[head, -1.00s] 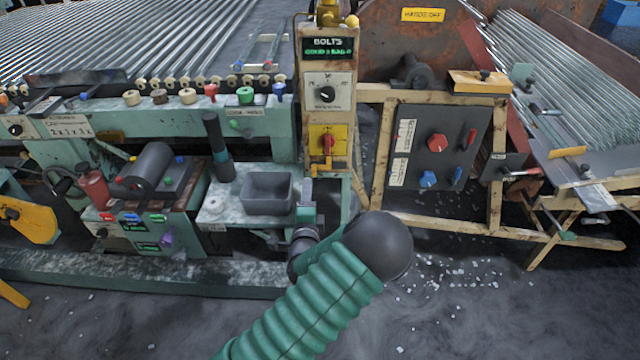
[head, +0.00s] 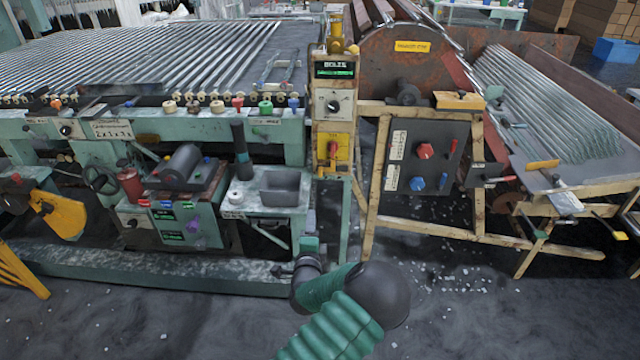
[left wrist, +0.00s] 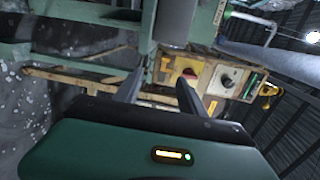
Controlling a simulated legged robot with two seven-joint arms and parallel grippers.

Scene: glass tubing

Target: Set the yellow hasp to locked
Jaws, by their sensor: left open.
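A yellow plate with a red handle (head: 333,150) sits on the front of the upright post, below a black dial. It is the best match for the yellow hasp; its markings are too small to read. In the left wrist view the yellow plate with its red handle (left wrist: 190,73) shows tilted, beyond the fingers. My left gripper (head: 309,243) is below the plate and apart from it, small and partly hidden by its own wrist. In the left wrist view its two fingers (left wrist: 163,88) are spread with nothing between them. My right gripper is not in view.
A grey bin (head: 282,188) on a green shelf stands left of the post. A dark panel with red and blue knobs (head: 424,160) in a wooden frame is on the right. A green machine base (head: 150,272) runs along the left. Open floor (head: 480,310) is at front right.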

